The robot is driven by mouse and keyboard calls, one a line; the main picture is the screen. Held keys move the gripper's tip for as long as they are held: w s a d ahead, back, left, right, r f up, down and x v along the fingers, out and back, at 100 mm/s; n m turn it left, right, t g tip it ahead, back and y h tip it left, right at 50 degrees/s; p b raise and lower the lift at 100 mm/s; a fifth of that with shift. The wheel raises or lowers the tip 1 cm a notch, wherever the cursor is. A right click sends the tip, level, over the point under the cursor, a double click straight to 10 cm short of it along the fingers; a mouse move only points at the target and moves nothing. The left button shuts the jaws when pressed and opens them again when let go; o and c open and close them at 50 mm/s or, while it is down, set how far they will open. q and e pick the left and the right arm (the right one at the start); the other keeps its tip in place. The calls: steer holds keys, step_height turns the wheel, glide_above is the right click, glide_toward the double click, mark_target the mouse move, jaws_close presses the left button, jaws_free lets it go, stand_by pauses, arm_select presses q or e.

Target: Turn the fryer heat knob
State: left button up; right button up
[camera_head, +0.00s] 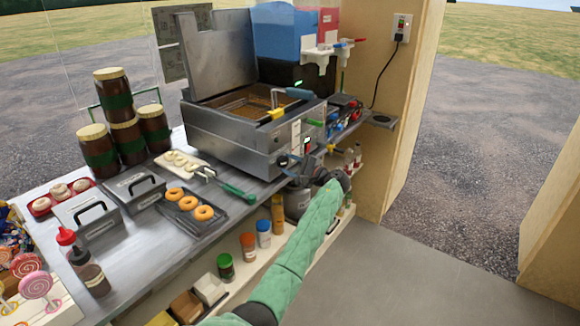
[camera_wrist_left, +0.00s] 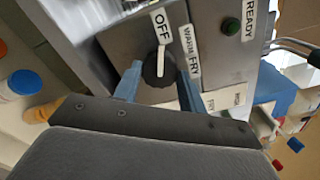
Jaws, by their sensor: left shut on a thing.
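The fryer (camera_head: 222,132) is a steel box with a raised lid and a basket, on the counter in the head view. Its black heat knob (camera_wrist_left: 158,68) shows in the left wrist view, with a white pointer line directed at the OFF label (camera_wrist_left: 161,25). WARM, FRY and HIGH labels sit to the right of and below it. My left gripper (camera_head: 289,163) is at the fryer's front panel in the head view. In the wrist view its blue fingers (camera_wrist_left: 157,88) sit on both sides of the knob, shut on it. My right gripper is not in view.
A green READY button (camera_wrist_left: 231,26) is on the same panel. A green-handled tool (camera_head: 238,192) and a tray of donuts (camera_head: 190,205) lie left of my arm. Bottles and jars stand on the shelf below. The floor at right is clear.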

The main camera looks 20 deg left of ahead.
arm_select(q)
steer(key=shift+f, duration=0.1)
steer(key=o, duration=1)
steer(key=shift+d, duration=0.1)
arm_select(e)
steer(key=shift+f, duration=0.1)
arm_select(q)
steer(key=shift+s+d, duration=0.15)
steer(key=shift+d, duration=0.2)
steer(key=shift+b+v, duration=1)
steer(key=shift+v, duration=2.45)
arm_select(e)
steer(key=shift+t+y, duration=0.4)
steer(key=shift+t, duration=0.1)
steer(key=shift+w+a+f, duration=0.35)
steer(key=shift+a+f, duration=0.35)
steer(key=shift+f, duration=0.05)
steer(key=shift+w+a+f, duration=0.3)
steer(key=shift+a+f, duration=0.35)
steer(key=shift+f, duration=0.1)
